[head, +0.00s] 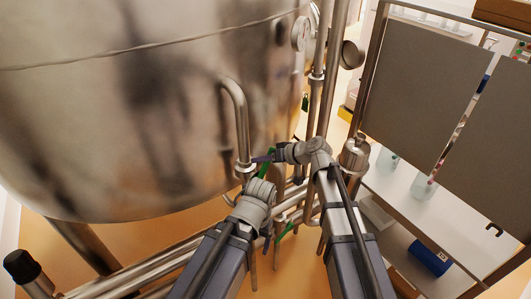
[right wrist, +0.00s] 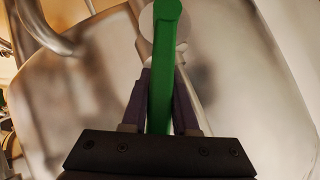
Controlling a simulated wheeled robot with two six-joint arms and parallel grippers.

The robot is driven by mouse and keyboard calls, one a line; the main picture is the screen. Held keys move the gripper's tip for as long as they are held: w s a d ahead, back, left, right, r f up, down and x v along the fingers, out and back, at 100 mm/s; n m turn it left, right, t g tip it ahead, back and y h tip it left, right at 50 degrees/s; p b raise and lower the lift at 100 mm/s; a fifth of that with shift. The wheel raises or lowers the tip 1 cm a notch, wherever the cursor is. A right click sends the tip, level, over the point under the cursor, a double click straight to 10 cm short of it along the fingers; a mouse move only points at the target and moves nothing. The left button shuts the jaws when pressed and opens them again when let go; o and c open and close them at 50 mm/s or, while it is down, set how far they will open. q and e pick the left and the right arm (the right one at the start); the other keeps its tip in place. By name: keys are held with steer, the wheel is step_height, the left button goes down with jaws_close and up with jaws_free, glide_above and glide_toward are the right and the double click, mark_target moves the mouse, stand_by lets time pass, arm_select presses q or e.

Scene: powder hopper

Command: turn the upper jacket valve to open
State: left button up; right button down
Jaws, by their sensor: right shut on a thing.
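The upper jacket valve's green handle (head: 266,158) shows partly in the head view, beside a bent steel pipe on the hopper. My right gripper (head: 262,158) reaches it from the right. In the right wrist view, my right gripper (right wrist: 159,105) is shut on the green handle (right wrist: 164,65), one purple finger on each side. The handle runs lengthwise up the picture to a pale round part (right wrist: 147,22). A lower green handle (head: 287,233) shows below in the head view. My left arm ends near the pipes; its jaws are hidden behind its wrist.
The large steel hopper (head: 130,110) fills the left. The bent pipe (head: 238,110) and upright pipes (head: 317,100) crowd the space around my right gripper. A shelf frame with grey panels (head: 420,90) stands at the right. Horizontal pipes (head: 150,262) run low at the front.

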steer(key=shift+s+a+r+n+t+h+p, duration=0.35)
steer(key=shift+s+a+n+t+h+p, duration=0.15)
steer(key=shift+s+h, duration=0.15)
steer(key=shift+s+a+n+t+h, duration=0.3)
steer(key=shift+n+h, duration=0.05)
steer(key=shift+n, duration=0.05)
steer(key=shift+s+a+n+t+h+p, duration=0.3)
steer(key=shift+s+a+n+t+h, duration=0.1)
steer(key=shift+h, duration=0.1)
steer(key=shift+a+f+n+t+h, duration=0.1)
steer(key=shift+a+n+t+h, duration=0.05)
steer(key=shift+n+t+h, duration=0.15)
steer(key=shift+s, duration=0.1)
steer(key=shift+a, duration=0.1)
steer(key=c, duration=1)
jaws_free()
steer(key=shift+c, duration=0.2)
steer(key=o, duration=0.4)
steer(key=shift+s+a, duration=0.1)
steer(key=shift+a, duration=0.15)
steer(key=shift+c, duration=0.2)
